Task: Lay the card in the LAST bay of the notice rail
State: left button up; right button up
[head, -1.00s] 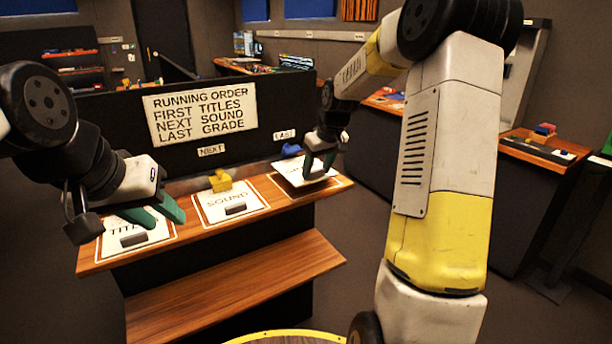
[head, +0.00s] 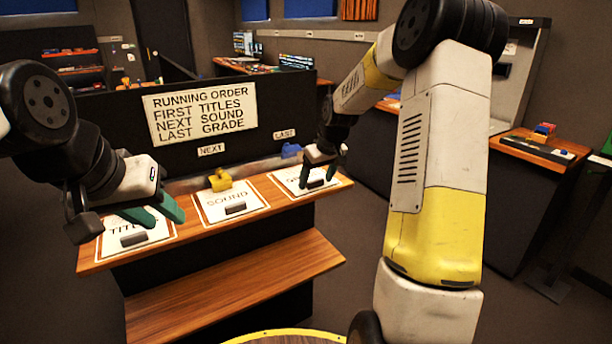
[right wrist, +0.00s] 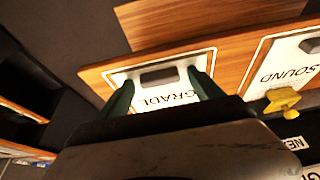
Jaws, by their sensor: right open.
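The white GRADE card (head: 289,179) lies flat in the bay under the LAST label (head: 284,134), at the right end of the wooden notice rail (head: 185,243). In the right wrist view the card (right wrist: 172,98) sits inside the bay's border, its dark grip block (right wrist: 158,77) facing up. My right gripper (head: 318,180) is open, its green fingers on either side of the block and apart from it. The gripper partly hides the card in the head view. My left gripper (head: 165,217) is open and empty over the TITLES card (head: 125,240) at the left end.
The SOUND card (head: 231,201) lies in the middle bay under the NEXT label (head: 211,150). A yellow clip-like piece (head: 220,180) stands behind it and a blue one (head: 291,151) behind the last bay. A dark panel with a running-order sign (head: 201,114) rises behind. A lower shelf (head: 235,280) is clear.

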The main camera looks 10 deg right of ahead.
jog(key=v, duration=1.1)
jog(key=s+a+r+m, duration=0.1)
jog(key=s+a+r, duration=0.15)
jog(key=s, duration=0.35)
jog(key=s+a+r, duration=0.1)
jog(key=s+r, duration=0.3)
jog(key=s, duration=0.3)
jog(key=s+a+f+m+t, duration=0.1)
jog(key=s+a+m, duration=0.1)
jog(key=s, duration=1.4)
jog(key=shift+a+f+t+y, duration=0.3)
jog(key=shift+a+f+t, duration=0.1)
